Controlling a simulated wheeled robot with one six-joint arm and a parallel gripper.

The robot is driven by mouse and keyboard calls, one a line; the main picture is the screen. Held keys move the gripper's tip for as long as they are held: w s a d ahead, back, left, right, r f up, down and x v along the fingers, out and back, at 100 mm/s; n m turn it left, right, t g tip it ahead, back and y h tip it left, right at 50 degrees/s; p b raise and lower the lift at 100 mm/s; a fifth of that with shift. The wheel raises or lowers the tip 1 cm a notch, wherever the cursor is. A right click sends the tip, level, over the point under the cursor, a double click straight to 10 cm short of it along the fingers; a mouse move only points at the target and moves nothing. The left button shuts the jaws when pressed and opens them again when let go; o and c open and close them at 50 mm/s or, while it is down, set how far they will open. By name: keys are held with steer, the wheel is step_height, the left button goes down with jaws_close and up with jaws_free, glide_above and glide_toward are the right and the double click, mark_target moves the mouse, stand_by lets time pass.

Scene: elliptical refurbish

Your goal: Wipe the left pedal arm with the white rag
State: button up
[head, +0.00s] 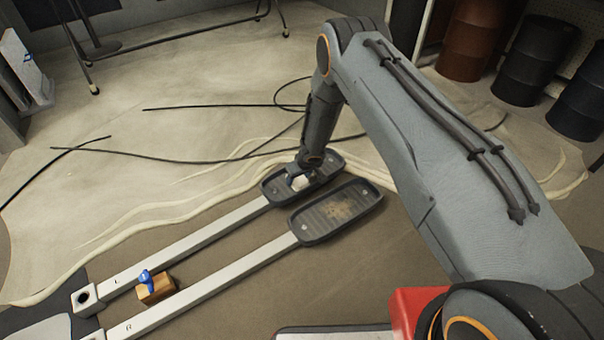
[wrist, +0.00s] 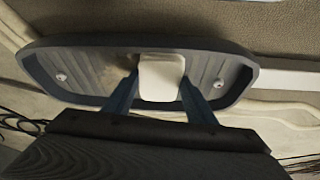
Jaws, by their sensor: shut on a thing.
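The left pedal arm (head: 190,234), a pale bar marked L, ends in a dark grey ribbed pedal (head: 275,190). My gripper (head: 299,180) reaches down to this pedal and is shut on the white rag (head: 297,183). In the wrist view the white rag (wrist: 161,76) is a small block between the two blue fingers of my gripper (wrist: 160,98). It is over the middle of the pedal tray (wrist: 85,72) and seems to touch it, but contact is hard to tell. Part of the pedal is hidden behind my arm and fingers.
The right pedal arm (head: 205,288), marked R, lies parallel, with a brown stain on its pedal (head: 340,208). A wooden block (head: 158,289) with a blue item (head: 145,276) sits between the bars. Black cables (head: 180,159) cross the floor. Drums (head: 535,60) stand back right.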

mark_target(284, 182)
steer(key=shift+s+a+f+p, duration=0.2)
steer(key=shift+s+a+p, duration=0.35)
steer(key=shift+s, duration=0.1)
steer(key=s+a+p, duration=0.2)
steer(key=p, duration=0.1)
steer(key=shift+a+p, duration=0.3)
steer(key=shift+a, duration=0.1)
steer(key=shift+w+a+b, duration=0.1)
steer(key=shift+w+b, duration=0.15)
steer(key=shift+b, duration=0.55)
steer(key=b, duration=0.1)
steer(key=w+b, duration=0.1)
steer(key=b, duration=0.1)
steer(key=shift+a, duration=0.25)
steer(key=shift+w+a+b, duration=0.1)
steer(key=shift+w+b, duration=0.1)
steer(key=shift+b, duration=0.6)
steer(key=b, duration=0.5)
steer(key=shift+w+a+r, duration=0.1)
steer(key=shift+w+a, duration=0.1)
steer(key=shift+w, duration=0.1)
steer(key=shift+d+b, duration=0.1)
steer(key=shift+b, duration=0.2)
